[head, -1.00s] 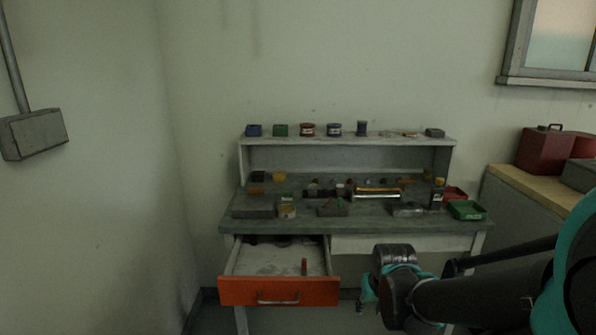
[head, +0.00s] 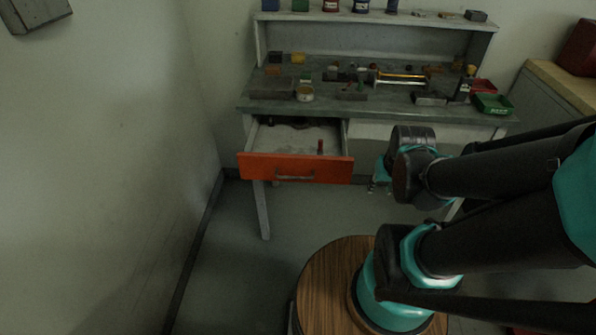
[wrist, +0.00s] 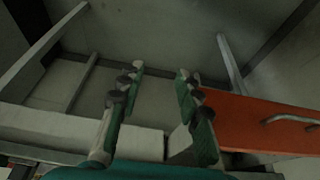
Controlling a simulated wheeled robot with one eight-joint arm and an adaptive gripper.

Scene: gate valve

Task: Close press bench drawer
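The press bench (head: 262,105) stands against the back wall in the head view. Its orange-fronted drawer (head: 262,167) is pulled out on the left side, with a metal handle (head: 295,177) on the front. The open drawer holds a small red upright item (head: 320,146) and dark things at the back. My gripper (head: 378,188) hangs right of the drawer front in the head view, partly hidden by my arm. In the wrist view my gripper (wrist: 160,78) has its fingers apart with nothing between them. The orange drawer front (wrist: 250,125) and handle (wrist: 290,120) show at its right, apart from the fingers.
The bench top carries several small items, including a green tray (head: 493,104) and a grey block (head: 271,88). A wall (head: 120,170) runs along the left. A side cabinet (head: 540,105) stands at the right. Floor (head: 310,215) in front of the drawer is clear.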

